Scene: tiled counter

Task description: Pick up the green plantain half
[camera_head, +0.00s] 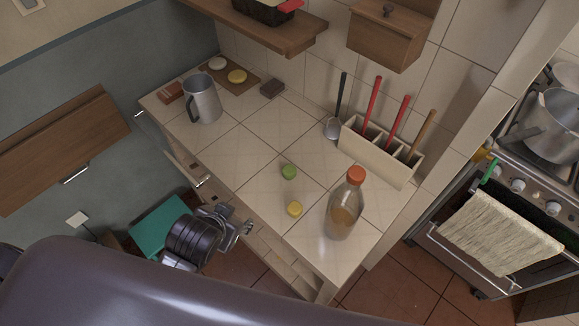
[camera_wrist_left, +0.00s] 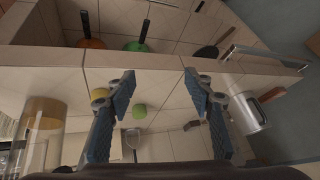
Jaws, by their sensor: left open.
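The green plantain half (camera_head: 289,171) stands as a small round green piece on the tiled counter, near its middle. It also shows in the left wrist view (camera_wrist_left: 139,111), beyond the fingers and closer to the left-hand one. My left gripper (camera_head: 237,220) is open and empty at the counter's front edge, to the lower left of the green piece and apart from it. Its two blue-grey fingers (camera_wrist_left: 160,82) are spread wide in the wrist view. A yellow piece (camera_head: 294,208) lies near the green one and shows partly behind the left-hand finger in the wrist view (camera_wrist_left: 100,94). My right gripper is not seen.
A bottle with an orange cap (camera_head: 343,208) stands right of the pieces. A utensil holder (camera_head: 379,154) stands along the wall. A metal mug (camera_head: 203,98) and a board (camera_head: 228,80) are at the far left end. Tiles around the green piece are clear.

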